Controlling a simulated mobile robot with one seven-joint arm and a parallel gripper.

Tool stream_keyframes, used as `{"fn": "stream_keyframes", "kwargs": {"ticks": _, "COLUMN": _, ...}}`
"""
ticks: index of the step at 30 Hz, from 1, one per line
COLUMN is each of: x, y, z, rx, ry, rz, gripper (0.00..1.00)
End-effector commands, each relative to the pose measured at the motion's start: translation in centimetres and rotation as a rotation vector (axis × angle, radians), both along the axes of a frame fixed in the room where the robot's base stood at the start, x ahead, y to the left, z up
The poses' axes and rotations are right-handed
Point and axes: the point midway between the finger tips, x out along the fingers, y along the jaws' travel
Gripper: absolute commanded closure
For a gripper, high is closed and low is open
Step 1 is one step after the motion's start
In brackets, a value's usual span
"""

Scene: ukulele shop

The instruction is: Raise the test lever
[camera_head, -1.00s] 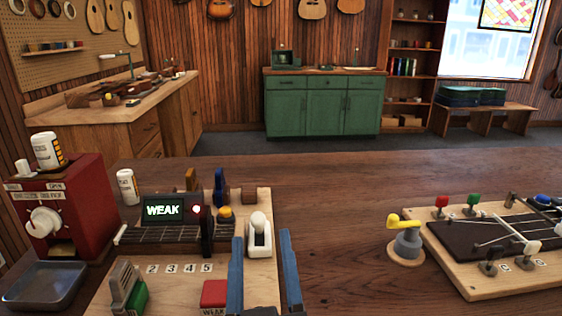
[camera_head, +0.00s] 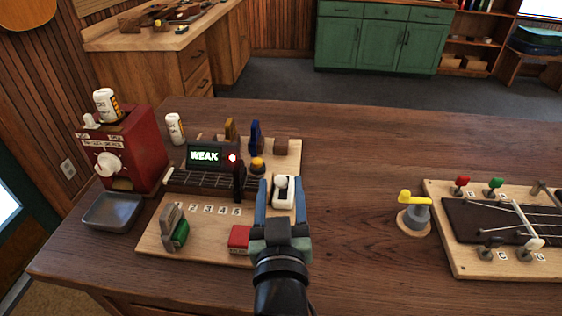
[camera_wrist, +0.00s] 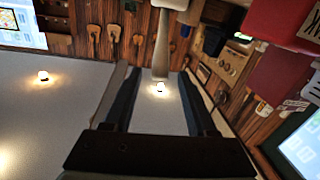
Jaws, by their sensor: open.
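The test lever is a white arm with a round knob (camera_head: 281,183) in a pale housing (camera_head: 284,201) at the right of the wooden test board (camera_head: 206,250). My gripper (camera_head: 282,180) is open, with one blue finger on each side of the lever in the head view. I cannot tell whether either finger touches it. In the wrist view, a pale upright piece (camera_wrist: 161,50), likely the lever, shows between and beyond the open fingers (camera_wrist: 158,75). The display (camera_head: 207,155) reads WEAK, with a red lamp (camera_head: 232,157) lit beside it.
A red dispenser (camera_head: 120,150) and grey tray (camera_head: 112,211) stand left. A red WEAK block (camera_head: 239,238) and a green-and-grey piece (camera_head: 175,228) are on the board. A yellow-handled crank (camera_head: 413,210) and second board (camera_head: 475,255) stand right. The tabletop between is clear.

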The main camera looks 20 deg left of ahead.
Motion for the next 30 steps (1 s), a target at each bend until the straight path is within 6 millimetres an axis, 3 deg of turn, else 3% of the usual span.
{"fn": "stream_keyframes", "kwargs": {"ticks": 3, "x": 2.0, "y": 0.8, "z": 0.3, "rx": -0.001, "ry": -0.002, "rz": 0.0, "gripper": 0.43}}
{"fn": "stream_keyframes", "kwargs": {"ticks": 9, "x": 4.1, "y": 1.7, "z": 0.1, "rx": -0.001, "ry": -0.002, "rz": 0.0, "gripper": 0.43}}
{"fn": "stream_keyframes", "kwargs": {"ticks": 22, "x": 4.9, "y": 2.0, "z": 0.0, "rx": 0.0, "ry": 0.0, "rz": 0.0, "gripper": 0.43}}
{"fn": "stream_keyframes", "kwargs": {"ticks": 30, "x": 4.9, "y": 2.0, "z": 0.0, "rx": 0.0, "ry": 0.0, "rz": -0.001, "gripper": 0.9}}
